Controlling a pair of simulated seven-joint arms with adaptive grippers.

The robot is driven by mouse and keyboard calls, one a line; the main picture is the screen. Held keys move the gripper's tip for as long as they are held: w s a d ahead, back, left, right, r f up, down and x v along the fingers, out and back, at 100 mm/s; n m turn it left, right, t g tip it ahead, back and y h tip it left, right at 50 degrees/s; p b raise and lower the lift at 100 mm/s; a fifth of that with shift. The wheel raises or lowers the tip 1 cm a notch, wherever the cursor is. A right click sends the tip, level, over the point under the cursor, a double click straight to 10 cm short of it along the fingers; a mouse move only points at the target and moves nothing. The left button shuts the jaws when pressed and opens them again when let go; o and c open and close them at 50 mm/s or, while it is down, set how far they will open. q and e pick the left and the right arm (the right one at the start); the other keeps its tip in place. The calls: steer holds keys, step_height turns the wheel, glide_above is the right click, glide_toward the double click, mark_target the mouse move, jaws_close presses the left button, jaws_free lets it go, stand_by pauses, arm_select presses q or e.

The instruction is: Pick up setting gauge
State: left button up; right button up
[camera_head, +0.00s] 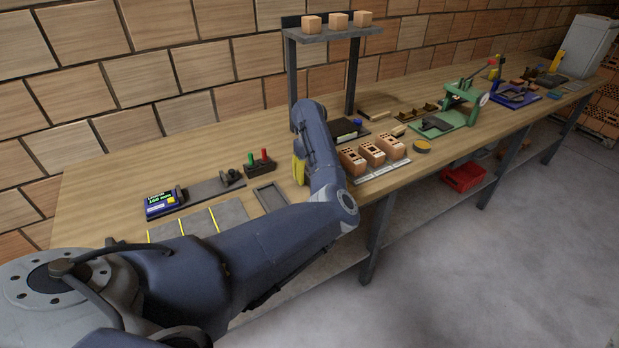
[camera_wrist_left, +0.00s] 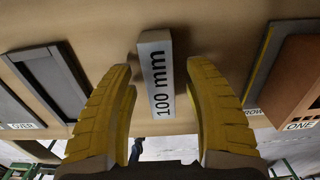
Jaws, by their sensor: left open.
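The setting gauge (camera_wrist_left: 156,75) is a grey block marked "100 mm", seen in the left wrist view at the middle top on the wooden bench. My left gripper (camera_wrist_left: 160,72) is open, with one yellow finger on each side of the gauge in the picture and a gap on both sides. I cannot tell how far down the fingers reach beside it. In the head view, the yellow fingers of my left gripper (camera_head: 299,170) show low over the bench beside my forearm. The gauge is hidden there behind my arm and gripper. My right gripper is not in view.

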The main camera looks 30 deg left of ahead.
arm_select(q)
jaws_close()
stand_by(0.5)
